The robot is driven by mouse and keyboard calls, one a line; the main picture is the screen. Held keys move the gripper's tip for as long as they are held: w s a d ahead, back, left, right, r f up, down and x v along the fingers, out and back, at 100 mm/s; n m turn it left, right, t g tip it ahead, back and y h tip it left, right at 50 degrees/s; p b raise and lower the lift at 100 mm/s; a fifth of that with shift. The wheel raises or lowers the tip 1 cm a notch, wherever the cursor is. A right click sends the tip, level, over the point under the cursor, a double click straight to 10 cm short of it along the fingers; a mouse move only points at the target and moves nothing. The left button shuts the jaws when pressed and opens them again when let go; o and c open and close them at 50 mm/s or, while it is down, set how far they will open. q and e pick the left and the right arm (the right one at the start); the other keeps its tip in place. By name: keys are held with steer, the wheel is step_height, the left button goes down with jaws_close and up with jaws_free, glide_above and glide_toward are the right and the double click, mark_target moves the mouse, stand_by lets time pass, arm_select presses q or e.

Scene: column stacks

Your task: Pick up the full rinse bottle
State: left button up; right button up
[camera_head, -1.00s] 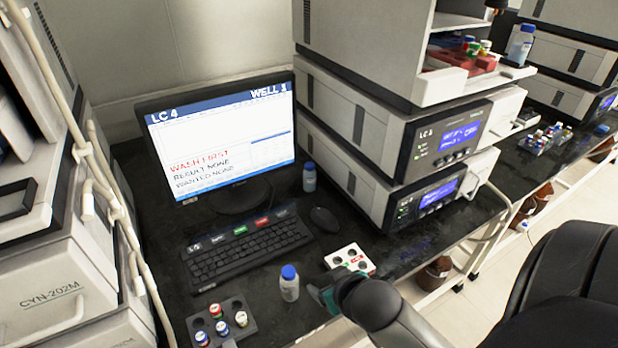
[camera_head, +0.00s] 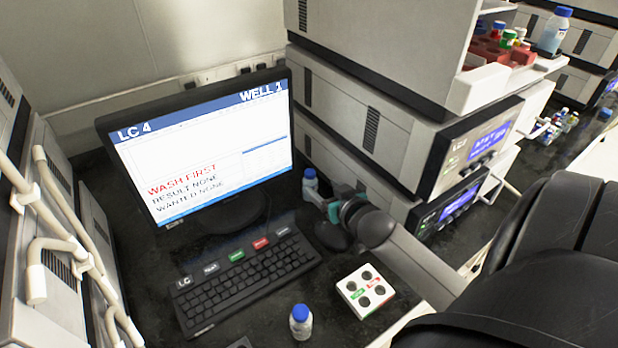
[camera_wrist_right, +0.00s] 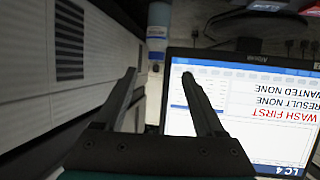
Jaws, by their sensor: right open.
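A small blue-capped bottle (camera_head: 310,184) stands beside the monitor's right edge in the head view, its lower part hidden by my right gripper (camera_head: 332,206). A pale bottle with blue on it (camera_wrist_right: 159,32) shows at the top of the right wrist view, beyond the gap between my open, empty fingers (camera_wrist_right: 160,75). A second blue-capped bottle (camera_head: 300,323) stands at the front of the bench. A third, with pale blue liquid (camera_head: 553,34), stands on the shelf at upper right. I cannot tell which is the full rinse bottle. My left gripper is not in view.
The monitor (camera_head: 205,150) is left of my right gripper, the stacked instruments (camera_head: 372,135) right of it. A dark mouse (camera_head: 332,236) lies below it. The keyboard (camera_head: 245,275) and a white four-hole block (camera_head: 365,290) are nearer on the bench.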

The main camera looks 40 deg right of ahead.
mark_target(312, 178)
steer(key=b+x, duration=0.1)
steer(key=x, duration=0.5)
steer(key=shift+w+b, duration=0.1)
steer(key=shift+b, duration=0.25)
steer(key=x, duration=0.1)
steer(key=b+x, duration=0.1)
steer(key=x, duration=0.1)
steer(key=b+x, duration=0.1)
steer(key=shift+d+f, duration=0.3)
steer(key=shift+d, duration=0.05)
steer(key=shift+w+d+f, duration=0.1)
steer(key=shift+w+f, duration=0.05)
steer(key=shift+w, duration=0.25)
steer(key=c, duration=0.3)
steer(key=shift+s, duration=0.1)
steer(key=c, duration=0.8)
